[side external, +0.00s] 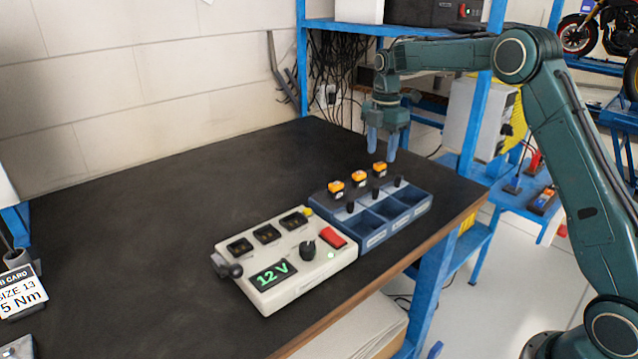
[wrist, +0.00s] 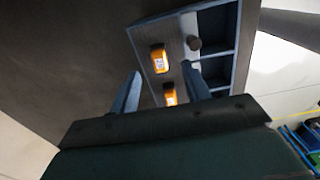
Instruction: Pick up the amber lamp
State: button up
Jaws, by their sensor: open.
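Three small orange-topped blocks stand in a row along the back of a blue tray (side external: 376,238): left (side external: 336,187), middle (side external: 359,178) and right (side external: 379,169). They look alike, and I cannot tell which is the amber lamp. My gripper (side external: 381,154) is open, pointing down just above the right block, with nothing held. In the wrist view, one glowing orange block (wrist: 158,60) shows just beyond my open fingertips (wrist: 162,71), and another (wrist: 170,98) shows between the fingers, partly hidden by the gripper body.
Black pegs (side external: 376,193) stand beside the blocks, close to my fingers. A white test box (side external: 290,290) with a "12 V" display, red switch and sockets adjoins the tray on the left.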

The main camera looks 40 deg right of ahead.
aim_at(380, 163)
jog(key=shift+f, duration=1.8)
grip_shut()
jog(key=shift+r, duration=0.1)
notch_tip(380, 163, up, 20)
dwell(0.8)
